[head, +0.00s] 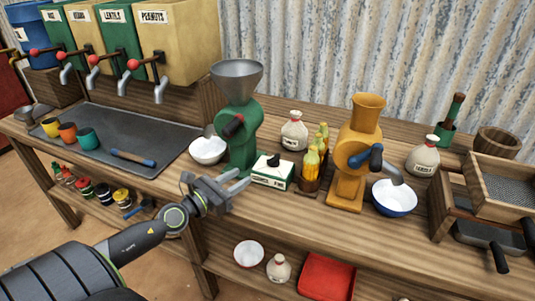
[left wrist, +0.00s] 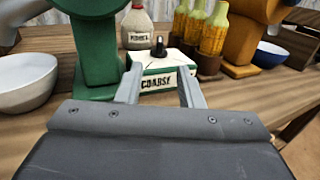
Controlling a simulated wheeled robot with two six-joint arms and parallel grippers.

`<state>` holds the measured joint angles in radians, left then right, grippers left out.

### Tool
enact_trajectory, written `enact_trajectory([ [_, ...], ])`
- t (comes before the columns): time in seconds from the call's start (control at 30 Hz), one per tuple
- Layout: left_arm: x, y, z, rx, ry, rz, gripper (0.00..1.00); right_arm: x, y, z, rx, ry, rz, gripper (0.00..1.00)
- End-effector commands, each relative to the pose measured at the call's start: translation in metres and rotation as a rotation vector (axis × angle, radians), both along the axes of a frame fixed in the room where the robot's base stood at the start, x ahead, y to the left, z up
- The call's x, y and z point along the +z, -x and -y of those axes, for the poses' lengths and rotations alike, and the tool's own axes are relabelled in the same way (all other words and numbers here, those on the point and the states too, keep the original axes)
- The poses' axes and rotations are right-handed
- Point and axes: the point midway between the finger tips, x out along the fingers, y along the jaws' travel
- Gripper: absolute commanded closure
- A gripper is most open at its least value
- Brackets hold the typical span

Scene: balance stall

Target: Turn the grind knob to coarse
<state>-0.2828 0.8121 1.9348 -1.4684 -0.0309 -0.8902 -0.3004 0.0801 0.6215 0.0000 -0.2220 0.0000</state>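The grind knob (head: 274,160) is a small black knob on top of a white and green box (head: 271,181). The box stands at the foot of the green mill (head: 240,140), and its front label reads COARSE at left and FINE at right. I cannot tell which way the knob points. My left gripper (head: 240,181) is open and empty, in front of the box and apart from the knob. In the left wrist view the knob (left wrist: 159,47) stands upright beyond the two spread fingers (left wrist: 159,80). The right finger hides FINE. My right gripper is not in view.
A white bowl (head: 208,151) stands left of the mill. The counter in front of the box is clear.

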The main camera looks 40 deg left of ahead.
Motion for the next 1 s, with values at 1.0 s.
enact_trajectory([
  [1.0,0.0,-0.116,0.02,-0.001,0.0,-0.001,0.66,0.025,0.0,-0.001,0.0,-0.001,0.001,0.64],
])
